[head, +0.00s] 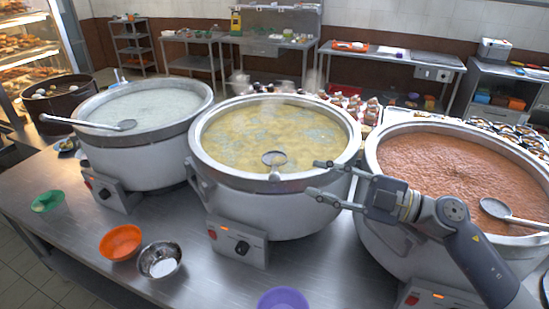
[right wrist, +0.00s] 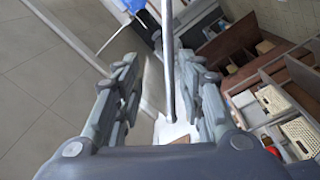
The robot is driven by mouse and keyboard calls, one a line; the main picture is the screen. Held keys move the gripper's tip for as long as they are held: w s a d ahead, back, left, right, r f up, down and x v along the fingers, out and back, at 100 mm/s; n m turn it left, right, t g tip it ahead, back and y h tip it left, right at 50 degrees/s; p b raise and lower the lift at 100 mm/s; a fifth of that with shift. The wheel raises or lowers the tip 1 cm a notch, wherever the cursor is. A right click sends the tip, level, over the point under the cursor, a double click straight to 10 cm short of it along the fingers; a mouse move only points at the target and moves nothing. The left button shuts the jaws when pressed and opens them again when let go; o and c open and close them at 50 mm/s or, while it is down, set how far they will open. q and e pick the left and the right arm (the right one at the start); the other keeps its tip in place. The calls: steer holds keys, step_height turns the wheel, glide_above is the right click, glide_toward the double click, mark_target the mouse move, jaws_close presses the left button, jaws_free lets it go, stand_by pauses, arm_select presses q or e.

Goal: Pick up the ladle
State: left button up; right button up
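Three metal ladles show in the head view. One ladle (head: 274,159) rests in the middle pot (head: 275,192) of yellowish congee, its short visible handle end at the near rim. Another ladle (head: 126,125) lies across the left pot (head: 140,137), its handle pointing left. A third ladle (head: 496,208) lies at the right pot (head: 378,222), its handle pointing right. My right gripper (head: 316,178) is open over the right side of the middle pot's near rim, right of that pot's ladle and apart from it. Its spread fingers also show in the right wrist view (right wrist: 165,95). My left gripper is out of view.
On the steel table's front part stand an orange bowl (head: 120,243), a metal bowl (head: 160,261), a purple bowl (head: 283,299) and a green bowl (head: 47,201). Steam rises behind the middle pot. Control boxes (head: 237,243) stick out in front of the pots.

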steer(key=shift+n+g, duration=0.4)
steer(key=shift+g, duration=0.2)
steer(key=p+x, duration=0.1)
steer(key=x, duration=0.2)
steer(key=p+x, duration=0.2)
steer(key=x, duration=0.1)
steer(key=p+x, duration=0.2)
steer(key=x, duration=0.2)
steer(key=shift+f, duration=0.3)
steer(key=shift+w+a+f, duration=0.15)
steer(key=shift+w+a, duration=0.05)
steer(key=shift+a, duration=0.15)
steer(key=shift+d, duration=0.15)
jaws_close()
